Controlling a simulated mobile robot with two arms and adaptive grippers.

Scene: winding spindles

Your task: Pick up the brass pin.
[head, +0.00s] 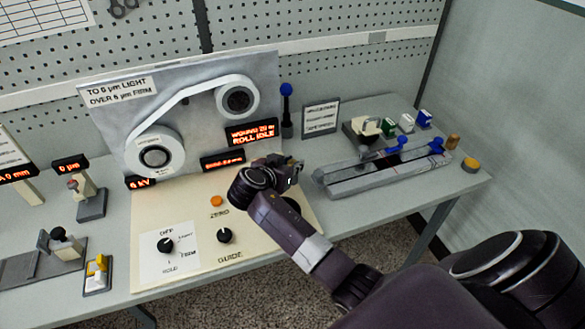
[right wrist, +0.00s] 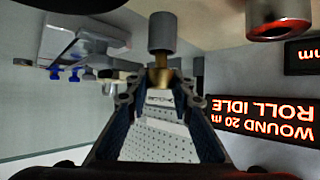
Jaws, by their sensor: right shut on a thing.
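The brass pin (right wrist: 162,76) shows in the right wrist view between the fingertips of my right gripper (right wrist: 160,92), which is shut on it. A grey cylinder (right wrist: 162,34) adjoins the pin at its end away from the gripper; I cannot tell whether they are joined. In the head view my right gripper (head: 292,180) is over the back right part of the cream panel (head: 180,272), below the lit displays. The pin is hidden there behind the gripper and wrist. My left gripper is not in view.
The winding panel (head: 205,110) with two white rolls stands behind the gripper. A grey rail fixture (head: 345,183) with blue knobs lies to its right, and a blue-topped post (head: 287,110) stands behind. A tan cylinder (head: 453,142) and an orange knob (head: 471,164) are near the right edge.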

